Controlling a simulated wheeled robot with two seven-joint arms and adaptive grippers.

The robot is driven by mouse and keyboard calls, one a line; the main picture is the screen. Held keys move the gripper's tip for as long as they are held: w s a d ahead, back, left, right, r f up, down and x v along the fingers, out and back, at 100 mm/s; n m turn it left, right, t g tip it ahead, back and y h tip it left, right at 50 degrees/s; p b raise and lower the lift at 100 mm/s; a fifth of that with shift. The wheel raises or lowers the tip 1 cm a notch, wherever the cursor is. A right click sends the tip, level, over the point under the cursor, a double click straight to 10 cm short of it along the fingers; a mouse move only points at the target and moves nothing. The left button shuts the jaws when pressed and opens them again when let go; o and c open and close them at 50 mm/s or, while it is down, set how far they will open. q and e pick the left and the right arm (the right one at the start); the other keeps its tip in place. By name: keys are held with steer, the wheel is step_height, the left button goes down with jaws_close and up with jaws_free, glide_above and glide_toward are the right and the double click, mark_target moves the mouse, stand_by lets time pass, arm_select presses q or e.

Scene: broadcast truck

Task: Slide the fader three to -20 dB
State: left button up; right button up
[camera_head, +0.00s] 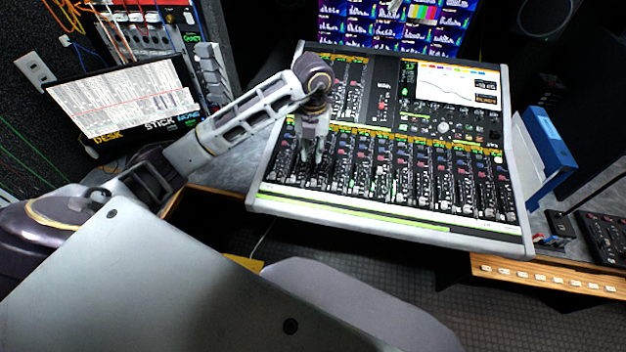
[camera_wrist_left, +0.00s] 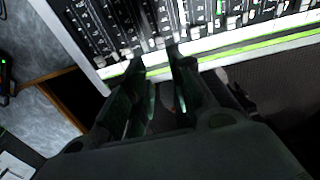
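The mixing console (camera_head: 385,222) has a long row of faders along its front half. The fader caps also show in the wrist view, mostly near the front edge of the console (camera_wrist_left: 215,62). Fader three seems to lie near the left end of the row, but I cannot single out its cap for sure. My left gripper (camera_head: 312,160) points down over the left part of the fader row. In the wrist view its two fingers (camera_wrist_left: 157,58) are apart with nothing between them. I cannot tell whether the fingertips touch the panel. My right gripper is not in view.
The console's lit screen (camera_head: 446,82) is at its back right. A laptop-like display (camera_head: 125,98) stands left, beyond my left arm. A blue binder (camera_head: 546,145) is right of the console. A wooden desk edge (camera_head: 550,276) with small controls runs along the lower right.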

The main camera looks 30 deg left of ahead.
mark_target(313, 182)
arm_select(q)
steer(key=shift+f, duration=0.1)
steer(key=shift+f+p, duration=0.55)
steer(key=shift+f, duration=6.25)
jaws_close()
